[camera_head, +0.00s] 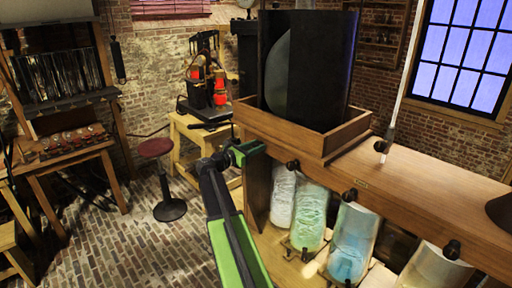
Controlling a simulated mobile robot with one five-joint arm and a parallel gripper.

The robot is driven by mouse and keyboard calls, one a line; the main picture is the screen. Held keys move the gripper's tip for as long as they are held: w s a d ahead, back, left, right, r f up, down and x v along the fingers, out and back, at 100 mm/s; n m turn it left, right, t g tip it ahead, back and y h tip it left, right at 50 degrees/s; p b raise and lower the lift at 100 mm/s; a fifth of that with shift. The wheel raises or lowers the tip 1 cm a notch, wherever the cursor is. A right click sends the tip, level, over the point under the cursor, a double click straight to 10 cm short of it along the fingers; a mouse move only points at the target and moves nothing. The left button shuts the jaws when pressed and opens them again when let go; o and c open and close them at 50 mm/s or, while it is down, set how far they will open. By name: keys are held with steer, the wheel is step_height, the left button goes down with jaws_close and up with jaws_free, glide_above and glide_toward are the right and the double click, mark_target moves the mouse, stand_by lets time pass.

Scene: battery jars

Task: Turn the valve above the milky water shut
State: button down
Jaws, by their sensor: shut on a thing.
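Glass jars stand in a row under the long wooden beam (440,190). The leftmost jar (283,195) looks whitish and milky, followed by a pale green jar (310,218), a blue one (351,244) and a pale whitish one (432,270) at the right. Dark valve knobs show on the beam's front: one knob (293,165), another (350,195) and a third (452,250). My gripper (250,149) is at the beam's left end, up near the leftmost jar. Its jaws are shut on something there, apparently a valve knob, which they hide.
A dark upright tank (308,65) sits in a wooden tray on the beam. A red-topped stool (157,147), a workbench (65,155) and a yellow table (190,130) stand to the left. The brick floor (130,240) is clear at front left.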

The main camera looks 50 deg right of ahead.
steer(key=m, duration=0.4)
steer(key=shift+s+f+m, duration=0.1)
steer(key=shift+s+m, duration=0.05)
steer(key=shift+m, duration=0.25)
steer(key=m, duration=0.8)
steer(key=shift+s+f+m, duration=0.1)
steer(key=shift+f+m, duration=0.05)
steer(key=shift+m, duration=2.15)
steer(key=c, duration=1)
jaws_free()
steer(key=shift+a, duration=0.1)
